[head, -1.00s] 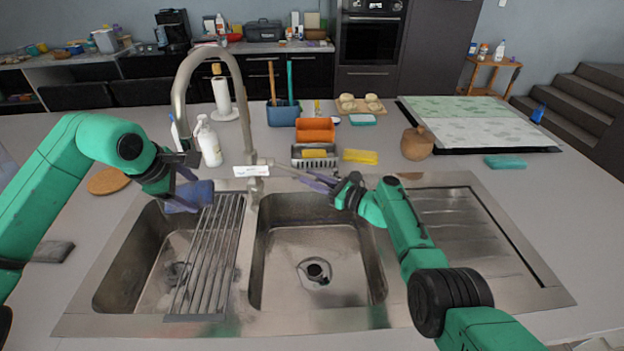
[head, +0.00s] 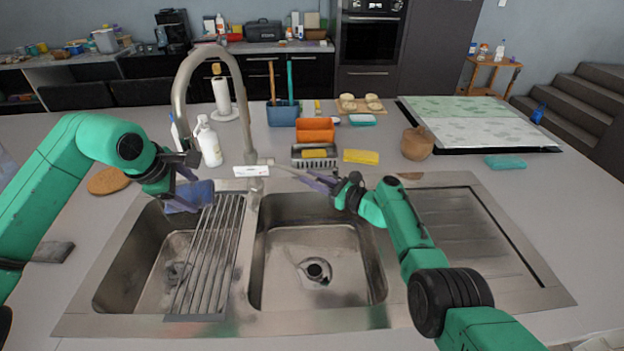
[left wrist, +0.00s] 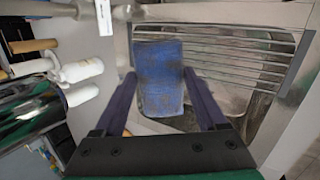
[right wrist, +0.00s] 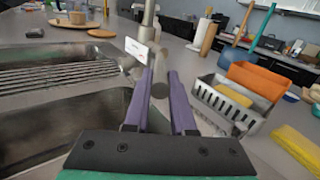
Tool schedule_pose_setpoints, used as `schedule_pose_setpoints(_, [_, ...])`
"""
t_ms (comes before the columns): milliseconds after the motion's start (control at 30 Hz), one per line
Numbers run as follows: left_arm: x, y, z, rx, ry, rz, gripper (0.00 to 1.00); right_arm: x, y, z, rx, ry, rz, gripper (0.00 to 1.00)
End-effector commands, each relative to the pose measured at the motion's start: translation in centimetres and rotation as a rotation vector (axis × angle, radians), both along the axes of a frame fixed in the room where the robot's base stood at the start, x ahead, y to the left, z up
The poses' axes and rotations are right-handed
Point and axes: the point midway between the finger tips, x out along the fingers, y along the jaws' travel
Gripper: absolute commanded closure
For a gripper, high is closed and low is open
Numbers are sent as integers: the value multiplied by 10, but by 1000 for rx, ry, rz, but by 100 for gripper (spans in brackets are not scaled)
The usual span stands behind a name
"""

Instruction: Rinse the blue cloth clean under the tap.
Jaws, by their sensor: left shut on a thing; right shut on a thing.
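The blue cloth (head: 190,196) hangs over the left basin (head: 128,262), below the spout end of the tall curved tap (head: 181,92). My left gripper (head: 183,178) is shut on it. In the left wrist view the cloth (left wrist: 158,75) lies between the fingers and shows darker smudges. My right gripper (head: 312,181) is shut on the tap's lever (head: 287,170), right of the tap base. The lever (right wrist: 160,86) also shows between the fingertips in the right wrist view. I cannot make out any water at the spout, which my left gripper partly hides.
A ribbed drying rack (head: 207,262) covers the right part of the left basin. The right basin (head: 275,265) is empty. The drainboard (head: 455,235) is clear.

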Motion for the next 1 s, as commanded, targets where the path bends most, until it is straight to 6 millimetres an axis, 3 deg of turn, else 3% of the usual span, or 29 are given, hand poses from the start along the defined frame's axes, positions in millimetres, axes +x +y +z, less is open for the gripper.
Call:
schedule_pose_setpoints(233, [0, 0, 0, 0, 0, 0, 71, 0, -1, -1, -23, 14, 5, 100])
schedule_pose_setpoints(567, [0, 0, 0, 0, 0, 0, 71, 1, 1, 15, -106, 71, 2, 100])
schedule_pose_setpoints(867, [0, 0, 0, 0, 0, 0, 71, 2, 1, 19, -105, 75, -1, 100])
schedule_pose_setpoints(900, [0, 0, 0, 0, 0, 0, 71, 2, 1, 19, -105, 74, -1, 69])
schedule_pose_setpoints(967, [0, 0, 0, 0, 0, 0, 71, 2, 1, 19, -105, 73, -1, 47])
schedule_pose_setpoints(1000, [0, 0, 0, 0, 0, 0, 71, 2, 1, 19, -104, 73, -1, 47])
